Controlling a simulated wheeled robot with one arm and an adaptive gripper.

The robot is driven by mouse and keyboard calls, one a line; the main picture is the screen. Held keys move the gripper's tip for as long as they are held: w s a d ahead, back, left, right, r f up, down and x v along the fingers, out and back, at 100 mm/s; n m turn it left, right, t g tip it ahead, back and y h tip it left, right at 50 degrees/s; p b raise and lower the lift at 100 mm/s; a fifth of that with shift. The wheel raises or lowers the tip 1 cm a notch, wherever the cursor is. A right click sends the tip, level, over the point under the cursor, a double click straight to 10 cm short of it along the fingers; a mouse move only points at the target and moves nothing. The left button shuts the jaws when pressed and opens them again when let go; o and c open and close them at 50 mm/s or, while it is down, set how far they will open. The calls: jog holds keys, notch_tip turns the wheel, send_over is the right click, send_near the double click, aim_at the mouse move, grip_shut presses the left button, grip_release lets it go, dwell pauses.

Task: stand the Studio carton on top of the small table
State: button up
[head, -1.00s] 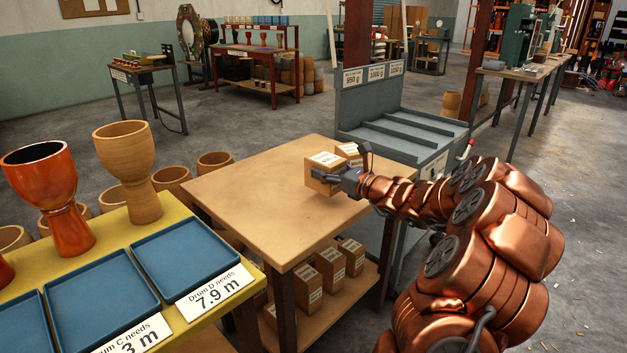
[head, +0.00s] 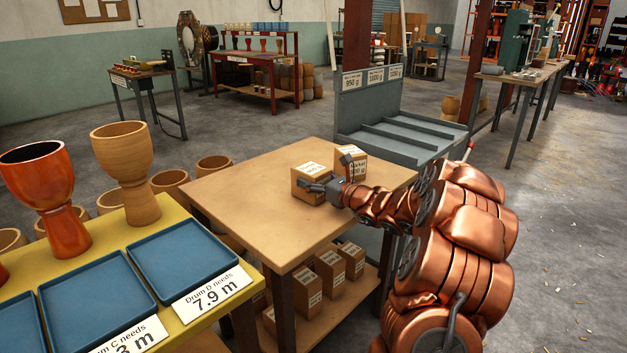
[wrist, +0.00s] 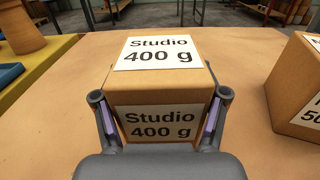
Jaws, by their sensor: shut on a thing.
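The Studio carton (head: 309,184) is a brown box with white labels reading "Studio 400 g". It is upright at the small table's (head: 250,205) far right part, apparently resting on the wooden top; a small gap beneath cannot be ruled out. My gripper (head: 326,190) is shut on it from the near right side. In the wrist view the Studio carton (wrist: 160,86) sits between the two fingers of my gripper (wrist: 160,118), its labels facing up and toward the camera.
Another carton (head: 352,163), partly labelled "500 g", stands close to the right on the table, also in the wrist view (wrist: 295,88). More cartons (head: 330,268) stand on the lower shelf. A grey rack (head: 400,135) stands behind. The table's left and front are clear.

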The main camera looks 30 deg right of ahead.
jog(key=shift+f, duration=0.1)
jog(key=o, duration=1.6)
jog(key=p+v, duration=0.1)
jog(key=v, duration=0.9)
jog(key=shift+v, duration=0.95)
jog(key=shift+a, duration=0.15)
